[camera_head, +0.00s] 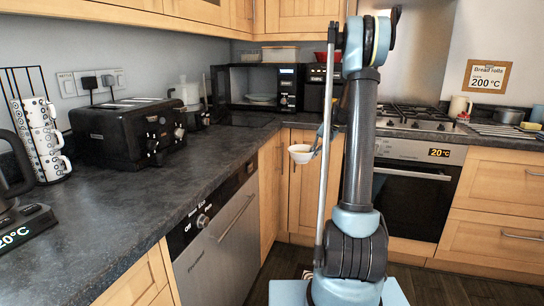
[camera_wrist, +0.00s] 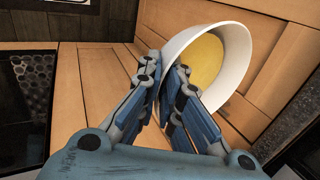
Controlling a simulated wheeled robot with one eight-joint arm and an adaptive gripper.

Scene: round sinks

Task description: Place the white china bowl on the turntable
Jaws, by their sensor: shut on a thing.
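The white china bowl (camera_head: 301,155) hangs in the air in front of the cupboards, beyond the counter edge. My gripper (camera_head: 317,150) is beside its right side in the head view. In the wrist view my gripper (camera_wrist: 165,72) is shut on the rim of the bowl (camera_wrist: 238,95), with one finger outside and one inside. The bowl looks tilted there, and a yellow surface shows inside it. A pale round plate, which looks like the turntable (camera_head: 262,98), lies inside the black microwave (camera_head: 290,88) at the back corner. The microwave's interior is visible.
The dark counter (camera_head: 175,205) is clear in its middle. A black toaster (camera_head: 125,132), stacked spotted mugs (camera_head: 42,140) and a kettle (camera_head: 12,190) stand at left. A gas hob (camera_head: 410,118) and oven (camera_head: 415,195) are at right. A red bowl (camera_head: 326,57) sits above the microwave's right.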

